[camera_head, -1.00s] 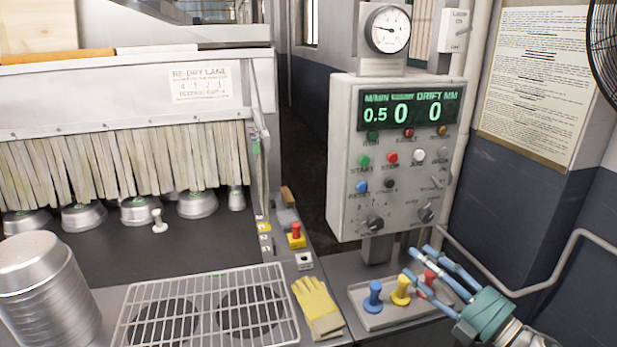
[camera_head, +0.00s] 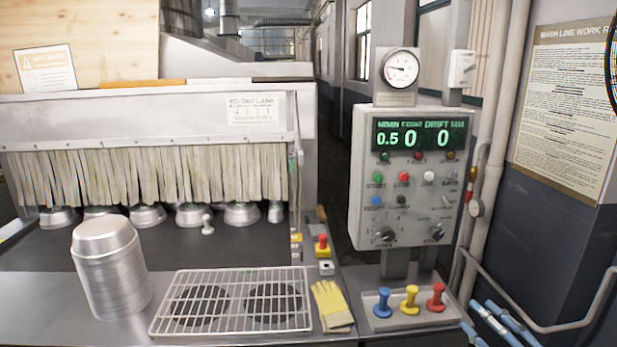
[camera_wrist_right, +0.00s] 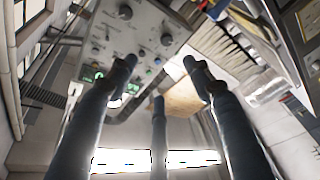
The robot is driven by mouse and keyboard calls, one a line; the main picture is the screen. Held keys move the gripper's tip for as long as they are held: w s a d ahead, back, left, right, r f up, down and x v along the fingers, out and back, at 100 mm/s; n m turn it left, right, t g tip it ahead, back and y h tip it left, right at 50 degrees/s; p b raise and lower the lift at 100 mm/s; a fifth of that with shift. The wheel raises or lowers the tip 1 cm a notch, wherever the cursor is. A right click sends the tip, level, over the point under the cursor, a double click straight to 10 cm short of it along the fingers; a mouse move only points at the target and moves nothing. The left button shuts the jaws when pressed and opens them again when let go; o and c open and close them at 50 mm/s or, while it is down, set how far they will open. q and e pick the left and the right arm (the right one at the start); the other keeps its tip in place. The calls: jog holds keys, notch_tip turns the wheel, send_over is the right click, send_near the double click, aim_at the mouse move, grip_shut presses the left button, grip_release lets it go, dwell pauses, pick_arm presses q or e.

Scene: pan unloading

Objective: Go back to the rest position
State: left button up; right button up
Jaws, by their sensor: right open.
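My right gripper (camera_head: 500,322) shows only in part at the bottom right edge of the head view, with its blue fingers beside the tray of pegs. In the right wrist view my right gripper (camera_wrist_right: 158,82) has its dark fingers spread apart, with nothing between them. My left gripper is not in either view.
A grey control box (camera_head: 408,200) stands beyond the shallow tray (camera_head: 440,317) with blue, yellow and red pegs. A stack of metal pans (camera_head: 110,275), a wire rack (camera_head: 235,325) and yellow gloves (camera_head: 330,305) stand left of it. A pipe rail (camera_head: 560,325) runs along the right wall.

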jog(key=d+f+m+g+h, duration=0.1)
jog(key=d+f+m+h, duration=0.25)
jog(key=f, duration=0.75)
jog(key=d+f+m+g+h, duration=0.1)
jog(key=d+f+m+h, duration=0.25)
jog(key=f, duration=0.65)
jog(key=s+a+f+m+g+h, duration=0.15)
jog(key=s+f, duration=0.25)
jog(key=f, duration=0.4)
jog(key=s+f+m+g, duration=0.2)
jog(key=s+f, duration=0.2)
jog(key=f, duration=0.4)
jog(key=s+a+f+m+g, duration=0.1)
jog(key=s+f+g, duration=0.1)
jog(key=s+f, duration=0.45)
jog(key=s+a+f+m+g, duration=0.15)
jog(key=s+a+f, duration=0.25)
jog(key=s+f, duration=0.45)
jog(key=s+a+f+m+g, duration=0.1)
jog(key=s+a+f+g, duration=0.25)
jog(key=s+f, duration=0.45)
jog(key=s+a+f+g, duration=0.2)
jog(key=s+a, duration=0.3)
jog(key=s, duration=0.3)
jog(key=s+a+f+m+g, duration=0.1)
jog(key=s+a+f, duration=0.3)
jog(key=s, duration=0.5)
jog(key=shift+s+a+f+g+y, duration=0.2)
jog(key=shift+a+f+g+y, duration=0.25)
jog(key=shift+g, duration=0.3)
